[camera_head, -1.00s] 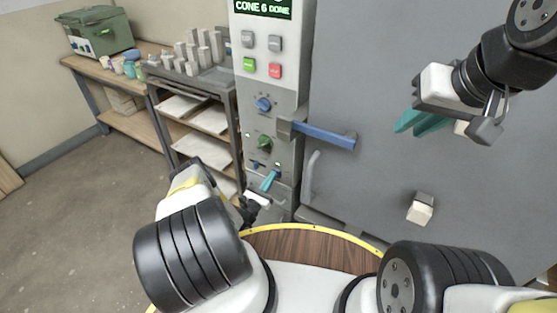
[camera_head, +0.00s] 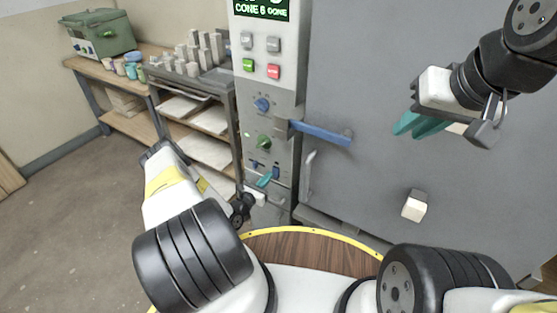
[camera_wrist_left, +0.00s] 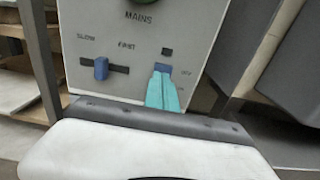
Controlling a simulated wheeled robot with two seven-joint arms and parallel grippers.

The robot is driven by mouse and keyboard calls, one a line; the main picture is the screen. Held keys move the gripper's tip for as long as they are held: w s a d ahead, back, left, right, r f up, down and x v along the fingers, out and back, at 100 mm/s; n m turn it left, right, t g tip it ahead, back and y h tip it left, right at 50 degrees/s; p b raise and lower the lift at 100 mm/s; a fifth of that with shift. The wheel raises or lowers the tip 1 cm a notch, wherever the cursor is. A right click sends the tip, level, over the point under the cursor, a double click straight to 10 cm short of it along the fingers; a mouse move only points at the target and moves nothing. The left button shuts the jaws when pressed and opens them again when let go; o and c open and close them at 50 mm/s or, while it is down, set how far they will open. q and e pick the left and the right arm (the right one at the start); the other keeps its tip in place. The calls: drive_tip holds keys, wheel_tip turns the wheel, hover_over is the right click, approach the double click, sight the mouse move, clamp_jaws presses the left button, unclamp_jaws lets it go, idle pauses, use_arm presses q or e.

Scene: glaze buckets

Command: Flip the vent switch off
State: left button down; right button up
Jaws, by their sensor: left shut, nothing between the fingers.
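The vent switch (camera_wrist_left: 163,69) is a small blue toggle on the grey kiln panel. The OFF label is beside its upper end, and the small square lamp above it looks dark. In the head view the switch (camera_head: 276,173) is low on the panel. My left gripper (camera_wrist_left: 162,92) has its teal fingers shut and empty, just below the toggle and overlapping its lower part in the wrist view; contact is unclear. It also shows in the head view (camera_head: 264,180). My right gripper (camera_head: 422,123) hangs before the large grey door, its finger gap unclear.
A blue slider (camera_wrist_left: 101,68) on the SLOW–FAST slot is left of the switch. A green knob (camera_head: 264,142) and blue knob (camera_head: 263,105) are above. A blue door handle (camera_head: 322,134) juts out to the right. A shelf rack (camera_head: 190,85) stands left.

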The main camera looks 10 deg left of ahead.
use_arm(q)
drive_tip(key=v, duration=1.1)
drive_tip(key=shift+s+a, duration=0.2)
drive_tip(key=shift+s, duration=0.15)
